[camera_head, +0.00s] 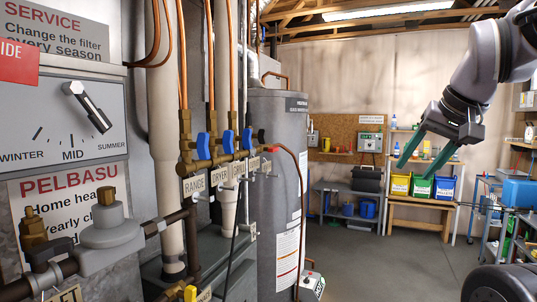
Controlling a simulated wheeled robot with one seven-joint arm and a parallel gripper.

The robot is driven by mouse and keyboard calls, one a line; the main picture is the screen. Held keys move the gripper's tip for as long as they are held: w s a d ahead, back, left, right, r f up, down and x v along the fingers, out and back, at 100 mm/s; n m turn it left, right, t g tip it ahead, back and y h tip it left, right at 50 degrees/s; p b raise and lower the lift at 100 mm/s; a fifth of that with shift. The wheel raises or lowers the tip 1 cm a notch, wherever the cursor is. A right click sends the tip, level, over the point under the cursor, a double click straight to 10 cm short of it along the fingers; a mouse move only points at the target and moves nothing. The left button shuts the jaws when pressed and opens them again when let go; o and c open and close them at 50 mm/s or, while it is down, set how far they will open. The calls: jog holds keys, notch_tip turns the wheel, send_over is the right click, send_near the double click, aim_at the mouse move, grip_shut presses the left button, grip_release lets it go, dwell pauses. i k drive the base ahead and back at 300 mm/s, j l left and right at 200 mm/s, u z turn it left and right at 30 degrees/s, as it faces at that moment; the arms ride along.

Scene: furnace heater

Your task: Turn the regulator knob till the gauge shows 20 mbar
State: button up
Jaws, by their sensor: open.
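A grey round regulator body (110,233) sits on the dark pipe at lower left, with a brass cap (107,196) upright on top. I cannot tell whether this cap is the regulator knob. No gauge face with mbar marks can be made out. Above it, a grey panel dial (70,125) is marked WINTER, MID and SUMMER. Its black and silver lever (90,108) slants toward lower right, toward the SUMMER side. My gripper (416,170) hangs at the right with its greenish fingers apart and empty, well away from the regulator and panel.
A brass manifold (215,160) with blue valve handles and copper pipes stands right of the panel. A grey water tank (275,190) stands behind it. The grey floor (365,262) is clear between the tank and the bench (415,205) with coloured bins. A blue trolley (505,215) stands far right.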

aim_at(106, 195)
jog(key=u, duration=1.85)
